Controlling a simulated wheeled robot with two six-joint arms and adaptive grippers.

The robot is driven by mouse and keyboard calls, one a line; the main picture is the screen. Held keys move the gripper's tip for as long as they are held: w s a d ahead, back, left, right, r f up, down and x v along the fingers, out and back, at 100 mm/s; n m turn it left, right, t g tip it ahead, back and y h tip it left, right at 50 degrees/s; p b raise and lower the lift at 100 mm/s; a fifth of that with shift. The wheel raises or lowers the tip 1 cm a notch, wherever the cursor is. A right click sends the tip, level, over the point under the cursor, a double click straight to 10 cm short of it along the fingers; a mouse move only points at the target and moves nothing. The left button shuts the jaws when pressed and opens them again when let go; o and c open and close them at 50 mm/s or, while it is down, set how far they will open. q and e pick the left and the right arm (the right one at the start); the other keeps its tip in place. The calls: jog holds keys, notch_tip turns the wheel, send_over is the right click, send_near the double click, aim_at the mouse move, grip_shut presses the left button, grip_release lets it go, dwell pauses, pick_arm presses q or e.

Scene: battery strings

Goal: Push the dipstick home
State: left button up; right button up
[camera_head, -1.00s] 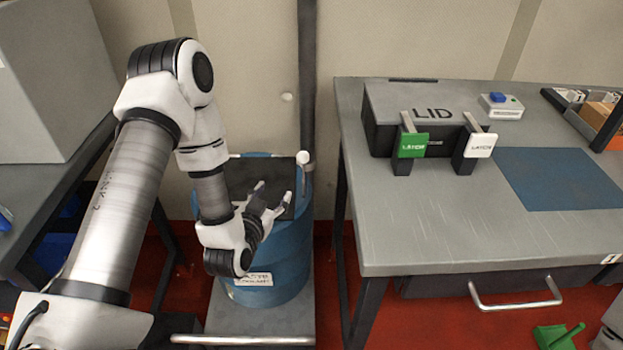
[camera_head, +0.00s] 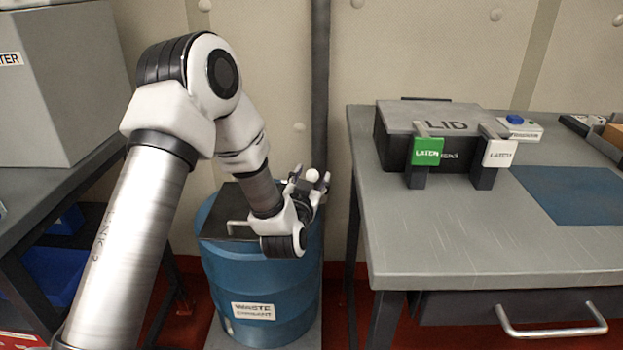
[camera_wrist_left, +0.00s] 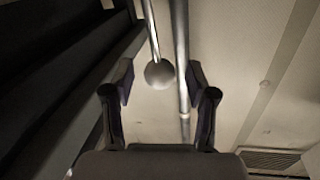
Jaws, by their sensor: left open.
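The dipstick shows as a pale round knob (camera_head: 312,176) at the back right of a blue drum (camera_head: 262,290) labelled WASTE. In the left wrist view the knob (camera_wrist_left: 159,74) sits at the end of a thin metal rod. My left gripper (camera_wrist_left: 160,88) is open, with one finger on either side of the knob and a visible gap to each. In the head view my left gripper (camera_head: 309,186) is at the knob, above the drum's right side. The rod's lower end is hidden in the head view. My right gripper is out of view.
A dark lid plate with a handle (camera_head: 238,229) covers part of the drum top. A grey workbench (camera_head: 470,240) stands to the right, with a LID box (camera_head: 440,122) on it. A dark post (camera_head: 320,90) rises behind the drum. A shelf unit stands at the left.

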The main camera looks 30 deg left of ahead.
pick_arm(q)
grip_shut()
notch_tip(320, 180, down, 4)
jog(key=b, duration=0.2)
jog(key=shift+f+b, duration=0.1)
jog(key=shift+b, duration=0.2)
grip_release()
jog(key=shift+s, duration=0.1)
jog(key=v, duration=0.7)
jog(key=shift+s, duration=0.15)
jog(key=shift+d, duration=0.1)
